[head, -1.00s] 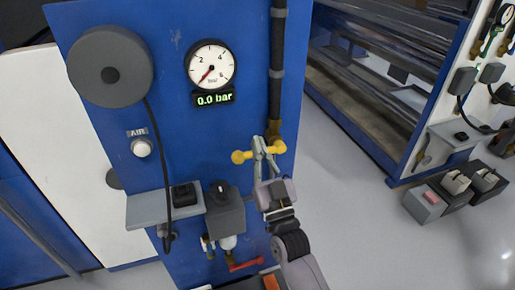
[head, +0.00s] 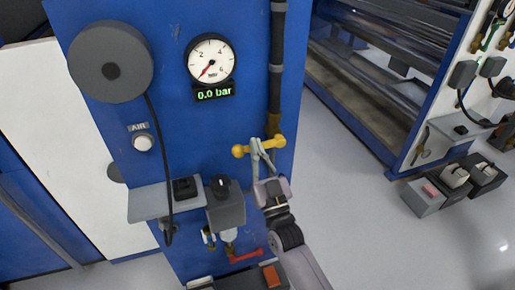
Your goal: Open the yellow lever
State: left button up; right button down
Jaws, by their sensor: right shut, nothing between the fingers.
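The yellow lever (head: 243,151) is a two-ended handle on the brass valve at the foot of the black vertical pipe (head: 276,70), on the blue panel (head: 195,140). It lies slightly tilted, its right end higher than its left. My right gripper (head: 258,145) is in front of the lever's middle, its fingers together and pointing up. It holds nothing. The fingers overlap the lever in the picture; I cannot tell whether they touch it. They hide part of the lever's middle. My left gripper is not in view.
A gauge (head: 210,60) with a 0.0 bar display (head: 214,93) is above the lever. A grey shelf (head: 150,203), a grey box (head: 226,208) and a red lever (head: 246,256) are lower on the panel. Open floor (head: 350,210) lies right.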

jog(key=shift+f+n+g+y, duration=0.35)
jog(key=shift+n+y, duration=0.25)
jog(key=shift+n, duration=0.3)
jog(key=w+d+f+n+g+y, duration=0.1)
jog(key=f+n+g, duration=0.3)
jog(key=n, duration=0.7)
jog(key=d+f+n+g+y+p, duration=0.1)
jog(key=d+f+n+g+y, duration=0.2)
jog(key=n, duration=0.8)
jog(key=shift+w+d+f+g+p, duration=0.45)
jog(key=shift+f+g, duration=0.5)
jog(key=shift+g, duration=0.6)
jog(key=shift+s+d, duration=0.1)
jog(key=shift+d, duration=0.1)
